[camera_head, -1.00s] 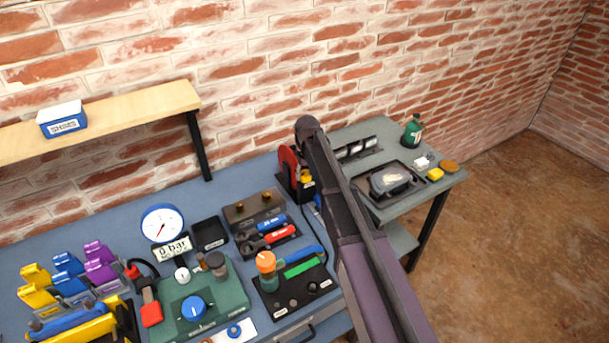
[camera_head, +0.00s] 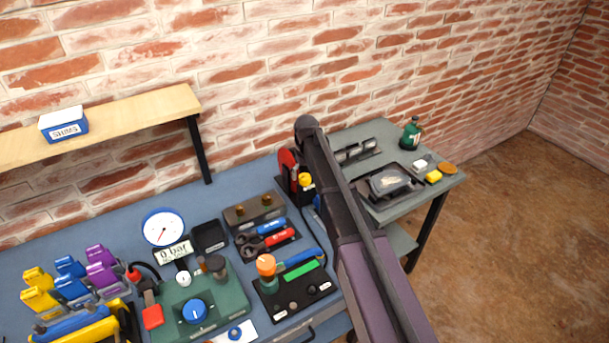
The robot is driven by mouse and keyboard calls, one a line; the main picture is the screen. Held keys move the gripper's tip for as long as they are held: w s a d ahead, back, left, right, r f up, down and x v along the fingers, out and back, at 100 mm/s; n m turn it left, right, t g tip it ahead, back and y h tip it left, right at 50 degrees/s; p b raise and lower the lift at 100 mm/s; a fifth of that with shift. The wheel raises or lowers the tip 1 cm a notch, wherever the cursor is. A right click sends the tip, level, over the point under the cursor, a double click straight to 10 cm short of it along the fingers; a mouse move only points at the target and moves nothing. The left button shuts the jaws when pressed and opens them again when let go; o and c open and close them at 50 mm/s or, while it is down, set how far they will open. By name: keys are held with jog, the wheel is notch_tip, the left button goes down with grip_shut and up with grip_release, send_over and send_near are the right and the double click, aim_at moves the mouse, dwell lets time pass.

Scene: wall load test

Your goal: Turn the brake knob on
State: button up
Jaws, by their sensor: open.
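No label that I can read marks the brake knob. A yellow knob (camera_head: 305,180) sits on the front of a red wheel-like device (camera_head: 288,166) at the back of the blue bench, just left of my arm. A blue dial knob (camera_head: 194,311) with a pointer is on the green unit (camera_head: 232,299) at the front. An orange-topped knob (camera_head: 266,264) stands on a black panel (camera_head: 292,303). My arm crosses the view from the bottom right up to a dark rounded joint. My gripper does not show, and the arm hides part of the bench behind it.
A round gauge (camera_head: 162,227) reads 0 bar. A wooden shelf (camera_head: 140,108) with a blue SHIMS box (camera_head: 64,124) overhangs the back left. Yellow, blue and purple holders stand at left. A grey side table (camera_head: 437,193) carries a scale-like device (camera_head: 389,183) and a green bottle (camera_head: 411,134).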

aim_at(305, 175)
notch_tip(305, 175, up, 12)
jog(key=n+p, duration=0.6)
jog(key=p, duration=0.5)
jog(key=shift+w, duration=0.2)
notch_tip(305, 175, down, 14)
jog(key=b, duration=1.3)
jog(key=shift+s+r, duration=0.1)
jog(key=shift+r, duration=0.1)
jog(key=c, duration=1.1)
